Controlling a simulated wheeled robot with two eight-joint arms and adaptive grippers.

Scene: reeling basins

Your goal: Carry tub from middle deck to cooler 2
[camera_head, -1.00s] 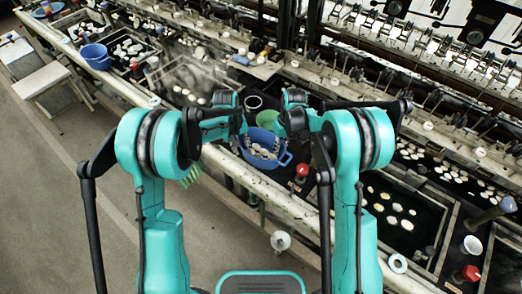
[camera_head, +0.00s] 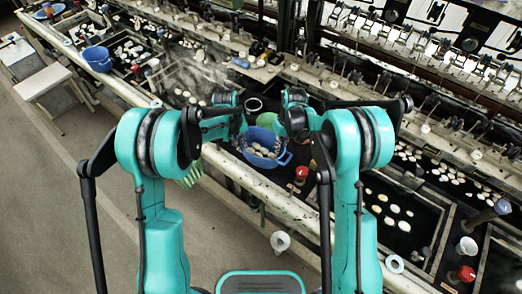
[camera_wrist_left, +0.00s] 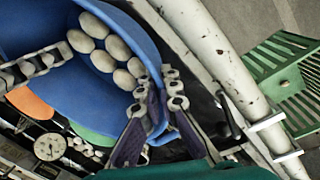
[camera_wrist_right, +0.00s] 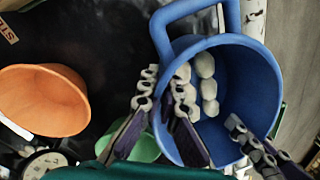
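The blue tub (camera_head: 281,157) with pale cocoons in it is between my two grippers, above the bench in the middle of the head view. In the left wrist view the tub (camera_wrist_left: 128,25) has its rim between the fingers of my left gripper (camera_wrist_left: 158,108). In the right wrist view the tub's wall (camera_wrist_right: 247,75) and one loop handle show, and the near rim lies between the fingers of my right gripper (camera_wrist_right: 163,100). Both grippers look closed on the rim. In the head view the arm ends partly hide the tub and the fingertips.
A green bowl (camera_head: 267,119) and an orange bowl (camera_wrist_right: 40,98) stand close by. A red-capped item (camera_head: 301,173) is right of the tub. Dark basins with cocoons (camera_head: 391,209) lie to the right. Another blue tub (camera_head: 97,58) is far left.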

